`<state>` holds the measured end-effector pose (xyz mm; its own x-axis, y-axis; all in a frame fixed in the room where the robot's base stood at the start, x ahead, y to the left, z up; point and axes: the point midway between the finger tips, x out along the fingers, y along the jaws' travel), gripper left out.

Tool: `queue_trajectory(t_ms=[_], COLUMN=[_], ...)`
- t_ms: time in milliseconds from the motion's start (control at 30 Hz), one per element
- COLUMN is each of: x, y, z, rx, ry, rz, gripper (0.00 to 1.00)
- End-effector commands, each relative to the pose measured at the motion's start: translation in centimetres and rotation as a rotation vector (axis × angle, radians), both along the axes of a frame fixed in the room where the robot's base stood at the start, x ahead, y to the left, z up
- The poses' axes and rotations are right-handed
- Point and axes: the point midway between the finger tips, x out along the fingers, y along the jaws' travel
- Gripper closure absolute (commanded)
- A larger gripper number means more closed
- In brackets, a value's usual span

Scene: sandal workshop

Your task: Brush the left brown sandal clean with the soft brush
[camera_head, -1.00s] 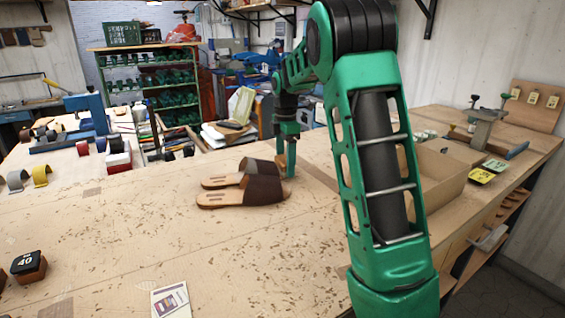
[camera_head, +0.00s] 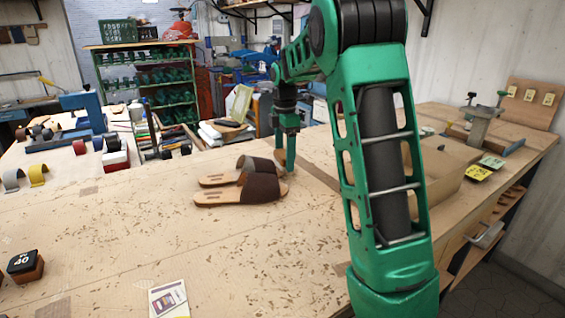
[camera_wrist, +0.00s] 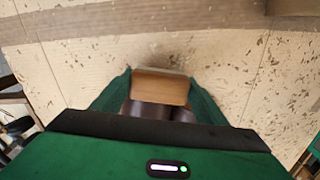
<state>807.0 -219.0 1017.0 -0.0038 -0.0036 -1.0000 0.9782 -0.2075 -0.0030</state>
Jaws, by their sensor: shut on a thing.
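Two brown sandals lie side by side on the workbench in the head view, straps toward the right: a nearer sandal (camera_head: 262,188) and a farther, partly hidden sandal (camera_head: 222,179). The frames do not mark which is the left one. My gripper (camera_head: 289,138) points down just beyond the strap end of the sandals. In the wrist view, my gripper (camera_wrist: 159,98) is shut on a wooden-backed brush (camera_wrist: 160,88). Dark brown shapes show just below the brush there, probably the straps. The bristles are hidden, so I cannot tell whether they touch a sandal.
Dark flecks are scattered over the workbench (camera_head: 220,255). A small block marked 40 (camera_head: 26,266) and a printed card (camera_head: 168,299) lie at the front left.

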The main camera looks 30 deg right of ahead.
Motion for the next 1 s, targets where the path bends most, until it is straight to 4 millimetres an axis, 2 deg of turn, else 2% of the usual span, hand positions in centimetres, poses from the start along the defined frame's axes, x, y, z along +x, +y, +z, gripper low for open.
queue_trajectory(t_ms=[600, 1000], x=[0.1, 0.0], y=[0.0, 0.0], z=[5.3, 5.9], rx=[-0.001, 0.0], ry=[-0.004, -0.002], rz=[0.0, 0.0], gripper=[0.56, 0.56])
